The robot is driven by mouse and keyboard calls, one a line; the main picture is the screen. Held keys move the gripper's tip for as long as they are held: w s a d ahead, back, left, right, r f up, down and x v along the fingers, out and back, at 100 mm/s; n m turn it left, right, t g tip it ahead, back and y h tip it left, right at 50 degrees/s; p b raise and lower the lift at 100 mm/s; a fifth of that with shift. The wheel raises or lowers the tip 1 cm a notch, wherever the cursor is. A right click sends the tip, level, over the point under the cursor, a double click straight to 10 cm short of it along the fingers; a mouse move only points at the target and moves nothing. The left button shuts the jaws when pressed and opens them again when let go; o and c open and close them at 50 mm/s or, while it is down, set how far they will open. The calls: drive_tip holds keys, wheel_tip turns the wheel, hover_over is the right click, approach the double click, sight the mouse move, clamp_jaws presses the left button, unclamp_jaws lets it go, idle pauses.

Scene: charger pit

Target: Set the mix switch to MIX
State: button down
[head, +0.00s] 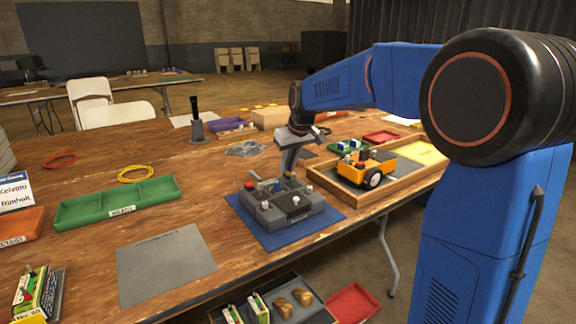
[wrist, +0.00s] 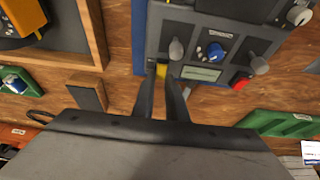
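The grey control unit (head: 290,210) stands on a blue mat (head: 252,229) near the table's front edge. In the wrist view the unit's panel (wrist: 190,20) carries a grey lever (wrist: 177,49), a second grey lever (wrist: 259,65), a blue knob (wrist: 215,52), a red button (wrist: 240,83) and a pale label (wrist: 202,74). Lettering is too small to read, so I cannot tell which is the mix switch. My gripper (head: 289,172) points down over the unit's back part. In the wrist view its fingers (wrist: 162,78) are slightly apart, with a small yellow part (wrist: 161,70) showing between the tips.
A wooden tray (head: 395,185) with an orange wheeled robot (head: 362,168) stands close on the right. A green tray (head: 85,209) and a grey mat (head: 165,265) lie to the left. A dark upright tool (head: 196,125) stands behind. Bare table lies between the green tray and the unit.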

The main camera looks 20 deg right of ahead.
drive_tip(key=shift+w+a+g, duration=0.1)
drive_tip(key=shift+w+g, duration=0.15)
drive_tip(key=shift+g, duration=0.25)
drive_tip(key=shift+w+g+h, duration=0.2)
drive_tip(key=shift+g+h, duration=0.3)
drive_tip(key=shift+g, duration=0.3)
drive_tip(key=c, duration=1.8)
unclamp_jaws()
drive_tip(key=shift+o, duration=0.2)
wheel_tip(320, 180, up, 17)
drive_tip(key=s, duration=0.2)
drive_tip(key=shift+d, duration=0.3)
